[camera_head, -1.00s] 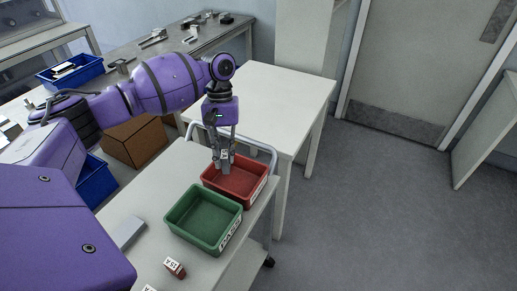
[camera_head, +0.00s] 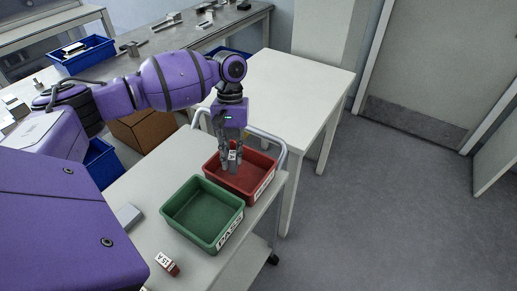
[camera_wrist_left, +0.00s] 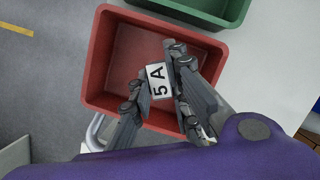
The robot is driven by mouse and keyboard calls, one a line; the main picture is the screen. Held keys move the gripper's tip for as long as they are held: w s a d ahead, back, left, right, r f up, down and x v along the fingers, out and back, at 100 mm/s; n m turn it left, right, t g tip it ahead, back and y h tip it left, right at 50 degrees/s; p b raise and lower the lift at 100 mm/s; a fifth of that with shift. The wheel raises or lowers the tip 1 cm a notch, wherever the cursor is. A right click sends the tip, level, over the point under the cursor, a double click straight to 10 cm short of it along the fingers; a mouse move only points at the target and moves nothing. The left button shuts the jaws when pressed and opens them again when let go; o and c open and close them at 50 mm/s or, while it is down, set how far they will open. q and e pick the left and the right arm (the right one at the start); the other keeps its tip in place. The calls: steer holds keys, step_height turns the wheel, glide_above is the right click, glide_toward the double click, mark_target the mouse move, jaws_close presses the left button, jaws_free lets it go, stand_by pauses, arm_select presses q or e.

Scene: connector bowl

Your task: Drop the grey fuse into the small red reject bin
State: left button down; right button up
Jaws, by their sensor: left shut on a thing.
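The small red reject bin (camera_head: 262,189) stands on the white cart top, behind the green bin; its red floor shows in the wrist view (camera_wrist_left: 128,50). My left gripper (camera_head: 231,167) points down over the red bin. Its fingers are shut on the fuse (camera_head: 233,155), whose white label reads "5 A" in the wrist view (camera_wrist_left: 158,82). The fuse is held over the bin's opening; its body is mostly hidden by the fingers and label, and its exact height above the floor is hard to tell. My right gripper is not in view.
The green bin (camera_head: 203,210), marked PASS, sits close in front of the red bin. A reddish-brown fuse marked 15 A (camera_head: 167,264) and a grey block (camera_head: 127,216) lie on the cart (camera_head: 150,200). A cart handle (camera_head: 282,150) rises behind the red bin.

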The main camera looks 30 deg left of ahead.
arm_select(q)
steer(key=shift+r, duration=0.1)
steer(key=c, duration=1.6)
jaws_free()
steer(key=shift+w, duration=0.1)
steer(key=shift+r, duration=0.1)
steer(key=v, duration=1.1)
steer(key=shift+w+a+r, duration=0.15)
steer(key=shift+r, duration=0.25)
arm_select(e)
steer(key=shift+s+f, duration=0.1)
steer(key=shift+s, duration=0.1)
